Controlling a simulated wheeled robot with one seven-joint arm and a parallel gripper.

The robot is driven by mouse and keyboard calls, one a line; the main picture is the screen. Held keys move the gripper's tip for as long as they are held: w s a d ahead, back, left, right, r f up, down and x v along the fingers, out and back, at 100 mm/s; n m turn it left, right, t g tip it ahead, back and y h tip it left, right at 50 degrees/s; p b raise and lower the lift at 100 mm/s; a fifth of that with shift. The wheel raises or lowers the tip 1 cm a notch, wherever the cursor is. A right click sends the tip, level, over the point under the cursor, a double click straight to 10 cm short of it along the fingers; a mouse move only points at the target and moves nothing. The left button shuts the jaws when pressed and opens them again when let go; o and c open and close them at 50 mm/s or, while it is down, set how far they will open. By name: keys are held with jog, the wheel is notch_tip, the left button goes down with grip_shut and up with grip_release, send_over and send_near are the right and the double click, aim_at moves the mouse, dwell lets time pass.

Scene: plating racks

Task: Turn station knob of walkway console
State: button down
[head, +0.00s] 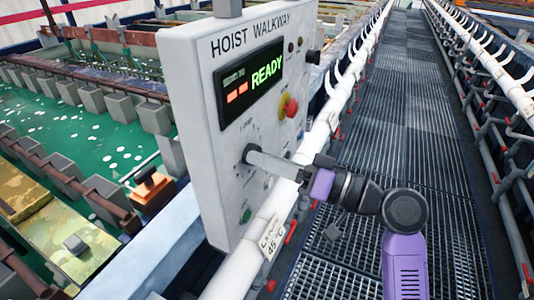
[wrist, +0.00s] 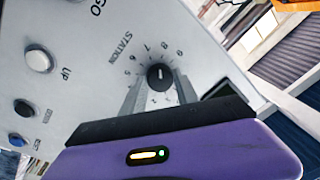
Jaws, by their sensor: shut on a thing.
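The walkway console (head: 190,110) is a pale grey box lettered HOIST WALKWAY, with a lit display (head: 251,80) reading READY in green. In the wrist view, the station knob (wrist: 160,76) is a small black dial with a white pointer, ringed by numbers under the word STATION. Its pointer looks roughly upward in that picture. My gripper (head: 254,156) reaches from the right to the console face; in the wrist view its grey fingers (wrist: 160,90) flank the knob, shut on it. The lower part of the dial is partly hidden by the fingers.
A red and yellow stop button (head: 289,105) sits above my gripper, and a green button (head: 246,215) below it. A white pipe rail (head: 322,130) runs beside the console. The grated walkway (head: 385,100) is clear. Green tanks (head: 100,130) lie to the left.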

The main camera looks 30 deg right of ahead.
jog(key=shift+m+h+p, duration=0.4)
jog(key=shift+m+p, duration=2.55)
jog(key=shift+m, duration=1.55)
jog(key=shift+t, duration=0.3)
jog(key=c, duration=0.9)
grip_release()
jog(key=shift+s, duration=0.1)
jog(key=shift+b+v, duration=1.3)
jog(key=shift+v, duration=2.55)
